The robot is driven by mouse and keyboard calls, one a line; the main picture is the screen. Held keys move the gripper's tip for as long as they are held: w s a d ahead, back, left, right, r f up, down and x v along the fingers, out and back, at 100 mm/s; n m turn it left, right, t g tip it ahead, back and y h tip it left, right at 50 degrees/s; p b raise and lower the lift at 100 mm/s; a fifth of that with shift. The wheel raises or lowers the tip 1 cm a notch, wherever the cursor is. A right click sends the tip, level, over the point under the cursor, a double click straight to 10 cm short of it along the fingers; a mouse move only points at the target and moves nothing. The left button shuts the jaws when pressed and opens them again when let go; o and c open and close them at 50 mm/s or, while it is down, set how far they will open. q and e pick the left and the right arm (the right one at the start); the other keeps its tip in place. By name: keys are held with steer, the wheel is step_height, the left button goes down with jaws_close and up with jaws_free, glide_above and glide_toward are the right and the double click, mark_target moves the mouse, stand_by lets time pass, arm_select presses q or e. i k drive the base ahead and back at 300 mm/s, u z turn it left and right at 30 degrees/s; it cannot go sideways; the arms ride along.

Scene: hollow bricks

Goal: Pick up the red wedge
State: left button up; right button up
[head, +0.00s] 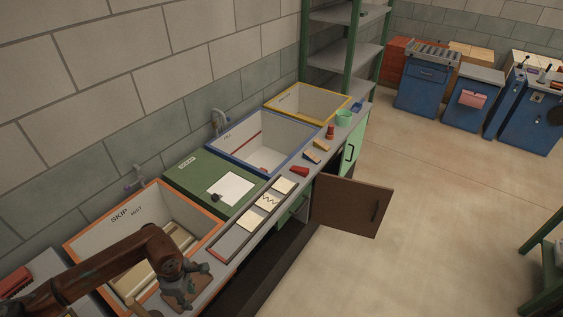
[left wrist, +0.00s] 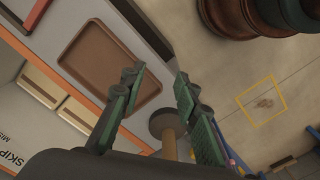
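A small red wedge-like block (head: 299,171) lies on the counter strip in front of the blue-rimmed bin in the head view. A second small red piece (head: 330,131) stands farther back; its shape is too small to tell. My left gripper (head: 180,292) is over the near end of the counter, well short of both red pieces. In the left wrist view its green fingers (left wrist: 158,78) are apart with nothing held between them. A brown tray (left wrist: 110,68) lies below, and a dark round-headed object with a wooden handle (left wrist: 168,122) shows by the fingers. My right gripper is not in view.
Orange-rimmed bin (head: 205,212), green lidded box (head: 180,178), blue-rimmed bin (head: 262,172) and yellow-rimmed bin (head: 325,117) line the wall. Tan blocks (head: 312,156) and a green cup (head: 343,118) stand near the red pieces. An open cabinet door (head: 345,205) juts out.

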mark_target(304, 171)
steer(key=u, duration=0.05)
steer(key=i, duration=0.85)
steer(key=z, duration=0.8)
steer(key=i, duration=1.2)
steer(key=z, duration=0.3)
